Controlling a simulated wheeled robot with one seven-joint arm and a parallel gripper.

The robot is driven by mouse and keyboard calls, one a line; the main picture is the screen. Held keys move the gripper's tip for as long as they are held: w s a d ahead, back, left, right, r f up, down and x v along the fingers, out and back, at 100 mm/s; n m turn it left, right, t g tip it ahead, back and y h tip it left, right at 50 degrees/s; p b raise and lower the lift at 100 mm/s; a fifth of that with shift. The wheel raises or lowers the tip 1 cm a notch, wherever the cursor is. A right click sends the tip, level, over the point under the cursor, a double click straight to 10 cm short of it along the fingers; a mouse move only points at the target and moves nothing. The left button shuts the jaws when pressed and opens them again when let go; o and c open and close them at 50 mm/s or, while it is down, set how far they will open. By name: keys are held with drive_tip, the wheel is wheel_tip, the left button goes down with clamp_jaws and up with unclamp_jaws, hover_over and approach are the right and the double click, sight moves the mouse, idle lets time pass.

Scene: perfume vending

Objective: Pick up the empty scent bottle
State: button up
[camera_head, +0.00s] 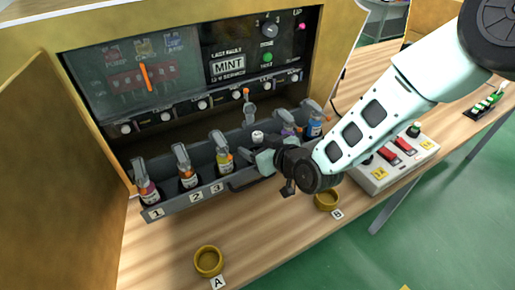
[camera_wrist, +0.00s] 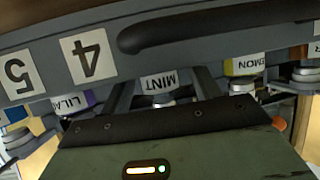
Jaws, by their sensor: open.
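The bottle labelled MINT (camera_wrist: 158,82) shows upside down in the wrist view, beyond the tray edge. My gripper (camera_wrist: 163,90) is open, with one finger on each side of it. I cannot tell if the fingers touch it. In the head view a pale-topped bottle (camera_head: 258,137) shows just behind my gripper (camera_head: 264,158); its lower part is hidden. The machine's display reads "LAST FAULT MINT" (camera_head: 228,66). The bottle's fill level is not visible.
LILAC (camera_wrist: 72,101) and LEMON (camera_wrist: 245,66) flank the fingers closely. Yellow rings (camera_head: 208,261) marked A and B (camera_head: 326,200) and a button box (camera_head: 398,160) are on the table.

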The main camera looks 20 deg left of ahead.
drive_tip(key=c, duration=1.1)
